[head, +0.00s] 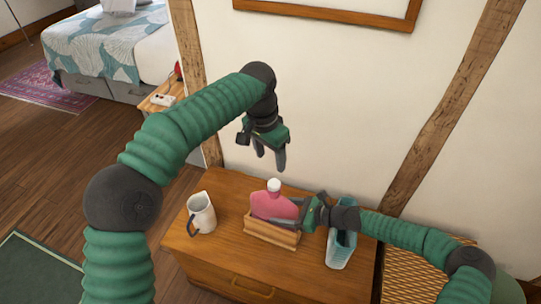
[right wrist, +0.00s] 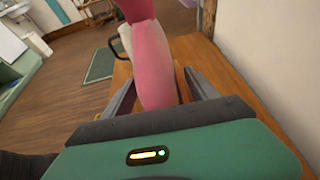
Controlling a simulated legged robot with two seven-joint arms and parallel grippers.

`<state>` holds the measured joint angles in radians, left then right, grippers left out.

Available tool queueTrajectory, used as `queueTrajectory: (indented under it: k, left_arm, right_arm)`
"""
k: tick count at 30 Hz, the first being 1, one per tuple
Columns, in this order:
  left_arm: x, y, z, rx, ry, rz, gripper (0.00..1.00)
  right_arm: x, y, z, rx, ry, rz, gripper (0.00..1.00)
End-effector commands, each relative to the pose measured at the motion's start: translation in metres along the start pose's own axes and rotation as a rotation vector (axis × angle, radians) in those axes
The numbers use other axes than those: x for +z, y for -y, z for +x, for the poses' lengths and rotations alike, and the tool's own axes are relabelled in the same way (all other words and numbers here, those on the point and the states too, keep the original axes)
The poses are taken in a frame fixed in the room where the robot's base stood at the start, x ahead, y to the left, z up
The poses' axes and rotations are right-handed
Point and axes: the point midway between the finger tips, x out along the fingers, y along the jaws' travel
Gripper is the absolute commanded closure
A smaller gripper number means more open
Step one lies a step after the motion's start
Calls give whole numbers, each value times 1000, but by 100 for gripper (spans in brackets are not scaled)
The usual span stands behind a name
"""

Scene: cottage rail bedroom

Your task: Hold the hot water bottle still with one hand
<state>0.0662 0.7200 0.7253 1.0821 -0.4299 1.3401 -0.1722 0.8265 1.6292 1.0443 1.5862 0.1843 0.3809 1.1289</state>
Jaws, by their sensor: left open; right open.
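The hot water bottle (head: 273,204) is pink with a white cap. It stands upright in a small wooden holder (head: 271,236) on the wooden chest. My right gripper (head: 292,214) reaches in from the right at the bottle's side. In the right wrist view the bottle (right wrist: 152,65) rises between the two open fingers (right wrist: 158,88); I cannot tell whether either finger touches it. My left gripper (head: 269,160) is open and empty, pointing down in the air above the bottle. The bottle's lower part is hidden by the holder in the head view.
A white jug (head: 203,215) stands left of the holder on the chest (head: 215,255). A teal container (head: 341,248) stands to the right, beneath my right arm. The wall is close behind. A woven surface (head: 415,275) lies right of the chest.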

Motion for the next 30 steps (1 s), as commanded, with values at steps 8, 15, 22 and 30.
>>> queueTrajectory:
  k: [8,15,22,30]
  left_arm:
    - [-2,0,-12,0,0,0,42]
    - [-3,0,-21,0,0,0,42]
    - [-4,1,-25,1,0,0,42]
    - [-4,1,-25,1,0,0,42]
  right_arm:
    - [2,1,-59,-4,-2,1,33]
    - [1,2,-118,-4,-2,1,33]
    - [0,2,-156,-3,-2,1,33]
    - [-2,1,-164,-1,-1,2,33]
